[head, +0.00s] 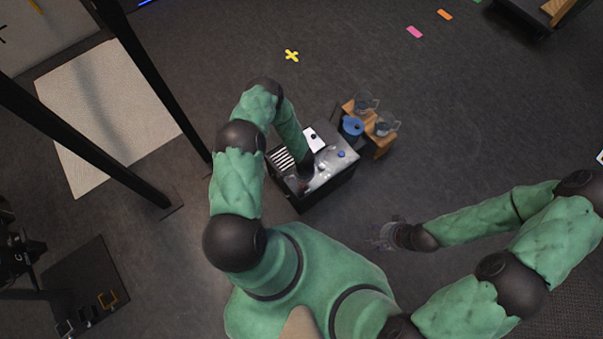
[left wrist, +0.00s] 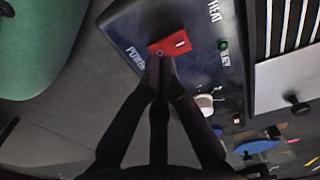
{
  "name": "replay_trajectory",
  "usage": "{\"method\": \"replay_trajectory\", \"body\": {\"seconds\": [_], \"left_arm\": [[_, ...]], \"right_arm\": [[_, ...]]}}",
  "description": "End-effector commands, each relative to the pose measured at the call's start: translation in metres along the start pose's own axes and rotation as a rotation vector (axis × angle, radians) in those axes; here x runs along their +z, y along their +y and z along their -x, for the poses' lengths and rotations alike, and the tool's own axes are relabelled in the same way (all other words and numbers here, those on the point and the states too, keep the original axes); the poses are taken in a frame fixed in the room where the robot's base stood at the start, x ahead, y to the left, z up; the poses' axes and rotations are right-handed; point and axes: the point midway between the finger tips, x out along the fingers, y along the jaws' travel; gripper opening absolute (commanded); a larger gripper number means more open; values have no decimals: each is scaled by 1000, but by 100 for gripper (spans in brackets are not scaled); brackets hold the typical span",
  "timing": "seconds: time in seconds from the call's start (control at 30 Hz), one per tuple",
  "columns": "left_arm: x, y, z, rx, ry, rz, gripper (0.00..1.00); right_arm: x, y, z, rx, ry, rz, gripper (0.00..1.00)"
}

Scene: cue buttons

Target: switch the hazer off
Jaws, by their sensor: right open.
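The hazer (head: 330,176) is a dark box with a control panel on top, under my left arm in the head view. In the left wrist view its panel carries a red rocker switch (left wrist: 180,43) beside the word POWER. A green button (left wrist: 223,44) and a white knob (left wrist: 205,101) are on the same panel. My left gripper (left wrist: 163,68) has its fingertips together at the switch's end with the round mark; I cannot tell whether they touch it. My right gripper (head: 385,236) is open and empty, away from the hazer.
A wooden stand (head: 384,146) with a blue item (head: 352,126) and glass mugs (head: 386,123) is beside the hazer. A striped vent (head: 281,159) and a white card (head: 314,139) are on its far side. Black poles (head: 140,80) stand at left. The floor on the right is mostly clear.

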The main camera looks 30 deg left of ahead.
Motion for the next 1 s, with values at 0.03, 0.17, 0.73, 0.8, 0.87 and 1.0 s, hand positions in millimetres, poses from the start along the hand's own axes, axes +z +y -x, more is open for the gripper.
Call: {"method": "replay_trajectory", "body": {"seconds": [0.03,0.17,0.73,0.8,0.87,1.0], "left_arm": [[0,0,5,0,0,-1,0],[0,0,14,0,0,0,0],[0,0,50,0,0,0,0],[0,0,50,0,0,0,0],[0,0,50,0,0,0,0],[0,0,50,1,0,0,0]], "right_arm": [[0,-1,4,0,0,0,52],[0,-3,8,0,0,0,52],[1,-10,29,0,0,0,52],[1,-10,29,0,0,0,52],[1,-10,29,0,0,0,52],[1,-10,28,0,0,0,52]]}}
